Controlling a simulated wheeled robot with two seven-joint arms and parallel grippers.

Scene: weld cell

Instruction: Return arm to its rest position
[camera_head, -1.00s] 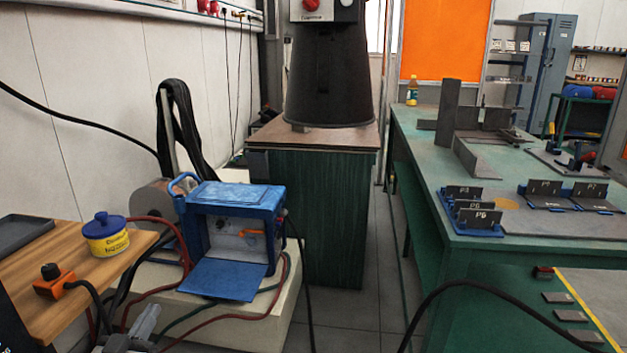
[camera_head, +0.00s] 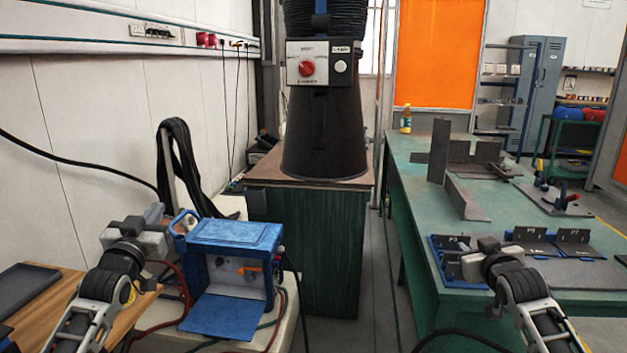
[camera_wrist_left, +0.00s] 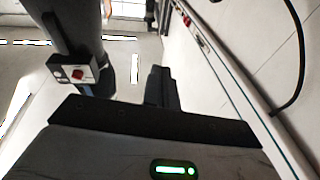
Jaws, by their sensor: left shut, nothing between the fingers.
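My left arm comes in from the lower left in the head view. My right gripper (camera_head: 490,258) is raised in front of the green table at the right. Its fingers are too small and foreshortened to tell open from shut.
The blue welding unit (camera_head: 233,248) stands on a pale block. A dark fume extractor (camera_head: 322,130) stands on a green cabinet (camera_head: 318,240). The green table (camera_head: 412,190) at right carries steel plates (camera_head: 440,150) and blue fixtures (camera_head: 575,240). Floor shows between cabinet and table.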

